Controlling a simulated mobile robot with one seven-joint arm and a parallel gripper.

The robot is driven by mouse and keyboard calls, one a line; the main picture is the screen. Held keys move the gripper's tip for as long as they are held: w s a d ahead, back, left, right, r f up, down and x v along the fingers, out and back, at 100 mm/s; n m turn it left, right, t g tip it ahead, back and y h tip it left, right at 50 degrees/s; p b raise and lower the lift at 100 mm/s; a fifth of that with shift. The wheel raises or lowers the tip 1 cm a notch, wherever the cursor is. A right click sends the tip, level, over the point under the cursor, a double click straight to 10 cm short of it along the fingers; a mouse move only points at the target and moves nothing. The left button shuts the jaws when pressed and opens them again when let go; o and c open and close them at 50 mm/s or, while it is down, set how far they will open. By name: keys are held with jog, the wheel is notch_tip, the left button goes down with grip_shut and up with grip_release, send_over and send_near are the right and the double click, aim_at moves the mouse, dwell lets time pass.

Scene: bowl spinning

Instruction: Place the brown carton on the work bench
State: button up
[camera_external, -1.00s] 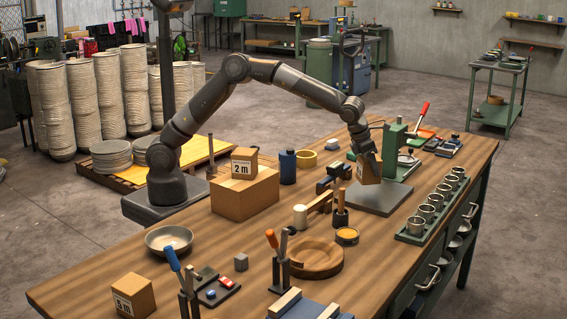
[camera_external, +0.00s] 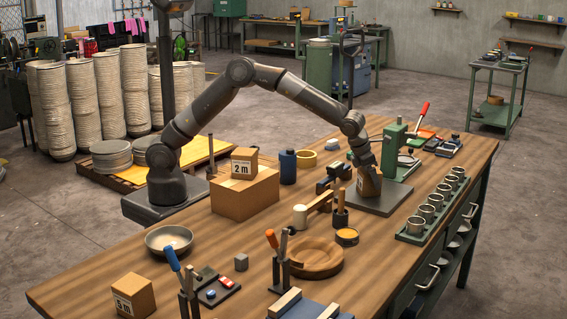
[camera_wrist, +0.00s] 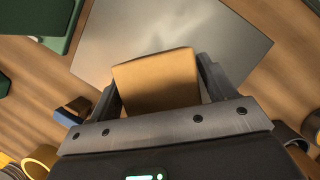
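A small brown carton (camera_external: 368,186) is at the grey metal plate (camera_external: 392,203) on the wooden work bench (camera_external: 330,285). My gripper (camera_external: 368,168) points down and is shut on it. In the wrist view, the carton (camera_wrist: 157,82) sits between my two fingers (camera_wrist: 160,95), with the grey plate (camera_wrist: 240,48) below it. I cannot tell whether the carton's underside touches the plate. Another brown carton marked "2 m" (camera_external: 244,163) stands on a larger box (camera_external: 245,195). A carton marked "5 m" (camera_external: 134,297) stands at the bench's front left.
A green press (camera_external: 392,150) stands close behind the plate. A tray of metal cups (camera_external: 428,212) lies to the right. Bare wood shows around the bench's front left.

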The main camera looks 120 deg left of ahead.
jog(key=shift+o, duration=0.8)
